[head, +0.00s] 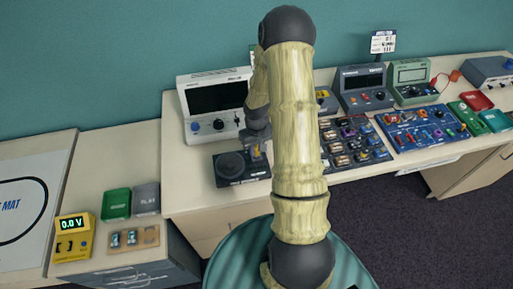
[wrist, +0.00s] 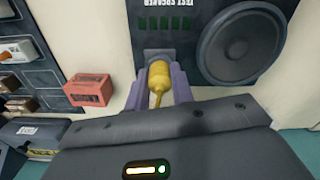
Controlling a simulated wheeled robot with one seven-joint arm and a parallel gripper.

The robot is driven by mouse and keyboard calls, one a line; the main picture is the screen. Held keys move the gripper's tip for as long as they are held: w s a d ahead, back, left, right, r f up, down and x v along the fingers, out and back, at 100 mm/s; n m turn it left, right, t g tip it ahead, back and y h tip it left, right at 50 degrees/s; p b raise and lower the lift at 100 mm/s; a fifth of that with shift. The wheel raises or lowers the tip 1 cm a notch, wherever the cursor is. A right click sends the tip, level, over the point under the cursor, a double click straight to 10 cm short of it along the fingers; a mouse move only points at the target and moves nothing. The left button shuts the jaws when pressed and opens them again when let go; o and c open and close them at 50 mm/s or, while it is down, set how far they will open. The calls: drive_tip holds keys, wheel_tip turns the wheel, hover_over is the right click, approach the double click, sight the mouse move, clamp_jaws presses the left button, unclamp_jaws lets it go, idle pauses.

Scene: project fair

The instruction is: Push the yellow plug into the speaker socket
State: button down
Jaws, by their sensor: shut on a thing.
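My gripper (wrist: 158,88) has its two purple fingers shut on the yellow plug (wrist: 159,76), with its yellow tail pointing back toward my palm. The plug's front end is at the grey speaker socket (wrist: 154,54), on the edge of the dark speaker board (wrist: 187,66). I cannot tell how deep the plug sits, because its body hides the socket mouth. The round speaker cone (wrist: 240,45) is to the right of the plug. In the head view, the speaker board (head: 228,181) lies on the bench below my gripper (head: 254,151).
A small red block (wrist: 88,90) lies left of my fingers. A compartment tray (wrist: 45,40) is farther left. In the head view, a white instrument (head: 213,128) stands behind the speaker board, and a tray of parts (head: 352,143) lies to the right.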

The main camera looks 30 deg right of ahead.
drive_tip(key=shift+f, duration=0.1)
drive_tip(key=c, duration=0.6)
unclamp_jaws()
drive_tip(key=shift+c, duration=0.2)
drive_tip(key=shift+r+p, duration=3.05)
drive_tip(key=shift+r, duration=0.95)
